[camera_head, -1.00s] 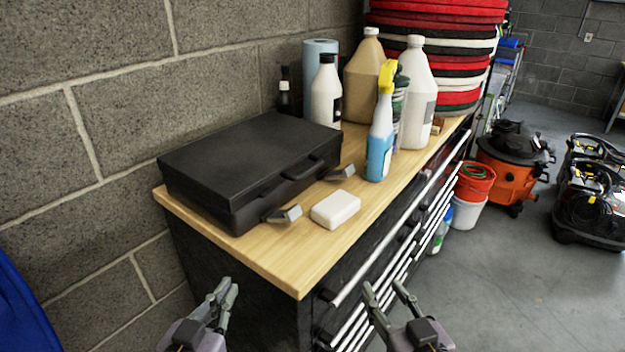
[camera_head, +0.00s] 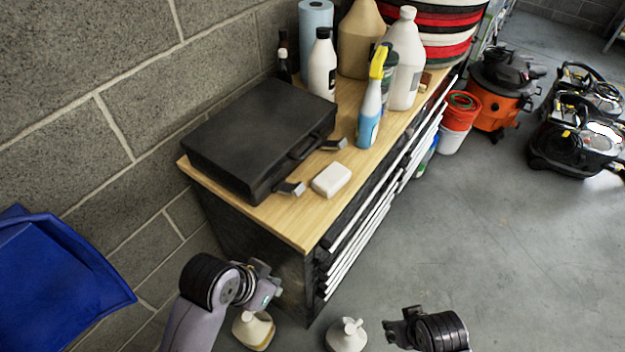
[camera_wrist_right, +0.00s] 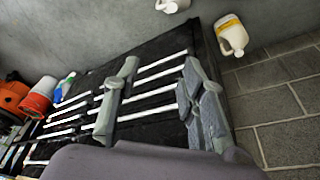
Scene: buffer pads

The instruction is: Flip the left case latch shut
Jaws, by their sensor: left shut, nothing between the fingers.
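A black case (camera_head: 255,140) lies closed on the wooden top of a tool cabinet in the head view. Its left latch (camera_head: 290,188), a grey metal flap, sticks outward from the front at the near end. The right latch (camera_head: 334,144) sticks out the same way farther along. My left gripper (camera_head: 268,282) is shut and empty, low beside the cabinet's near end and well apart from the case. My right gripper (camera_head: 394,328) is at the bottom of the head view, away from the case. In the right wrist view its two fingers (camera_wrist_right: 155,103) are spread with nothing between them.
A white soap-like block (camera_head: 331,179) lies just in front of the latches. A blue spray bottle (camera_head: 369,112) and several jugs stand behind it. Two jugs (camera_head: 252,330) (camera_head: 346,335) are on the floor. A blue bin (camera_head: 60,285) is at left.

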